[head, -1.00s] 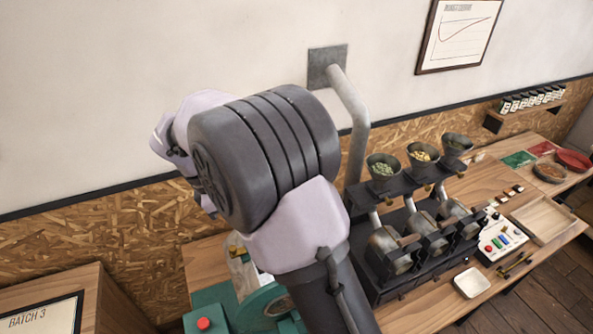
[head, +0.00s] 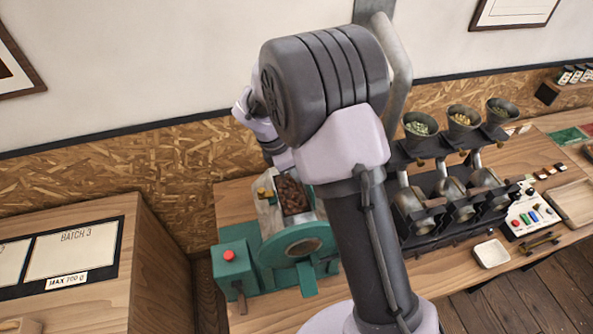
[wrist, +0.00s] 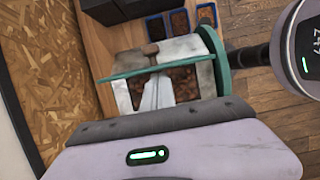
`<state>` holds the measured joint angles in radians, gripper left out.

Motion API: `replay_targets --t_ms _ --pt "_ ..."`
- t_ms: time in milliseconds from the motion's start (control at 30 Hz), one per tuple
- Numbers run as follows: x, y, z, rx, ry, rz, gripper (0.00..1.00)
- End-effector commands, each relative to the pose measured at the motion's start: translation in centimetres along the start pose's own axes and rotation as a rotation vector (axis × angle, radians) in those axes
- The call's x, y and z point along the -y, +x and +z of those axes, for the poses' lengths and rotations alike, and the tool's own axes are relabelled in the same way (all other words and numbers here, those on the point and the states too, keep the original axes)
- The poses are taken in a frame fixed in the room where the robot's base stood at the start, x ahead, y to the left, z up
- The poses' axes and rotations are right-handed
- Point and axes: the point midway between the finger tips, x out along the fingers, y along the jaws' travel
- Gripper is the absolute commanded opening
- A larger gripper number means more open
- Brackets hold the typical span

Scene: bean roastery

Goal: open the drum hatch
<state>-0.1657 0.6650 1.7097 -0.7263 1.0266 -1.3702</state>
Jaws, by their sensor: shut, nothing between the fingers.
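The green roaster (head: 238,262) stands on the wooden bench, left of my arm in the head view. Its round green front (head: 280,250) has a brownish opening. Behind it, brown beans (head: 291,195) show in an open metal-sided compartment. The wrist view looks down on a green-rimmed metal part (wrist: 219,65) with beans (wrist: 182,80) and a brown knob (wrist: 150,49). I cannot tell for certain which part is the drum hatch. My gripper (wrist: 158,93) is shut and empty above this part; I cannot tell whether it touches. In the head view my arm hides it.
The roaster carries a red button (head: 229,255). To the right stand several small metal roasters (head: 452,197) with bean funnels, a white dish (head: 491,253) and a control box (head: 528,212). A wooden cabinet (head: 160,270) stands at the left. A pipe (head: 397,75) rises behind my arm.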

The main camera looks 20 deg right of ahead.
Motion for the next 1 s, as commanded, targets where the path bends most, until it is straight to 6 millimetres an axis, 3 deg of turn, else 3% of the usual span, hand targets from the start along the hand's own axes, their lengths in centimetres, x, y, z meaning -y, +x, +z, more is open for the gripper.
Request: replay_targets --t_ms 267,433,600,1000 --pt "0.0 0.0 0.1 -0.001 0.001 0.0 0.0" --pt "0.0 -0.5 1.9 -0.104 0.006 -0.002 0.0" --pt "0.0 0.2 2.8 -0.102 0.001 0.0 0.0" --pt "0.1 -0.4 2.0 -0.101 0.0 0.0 0.0"
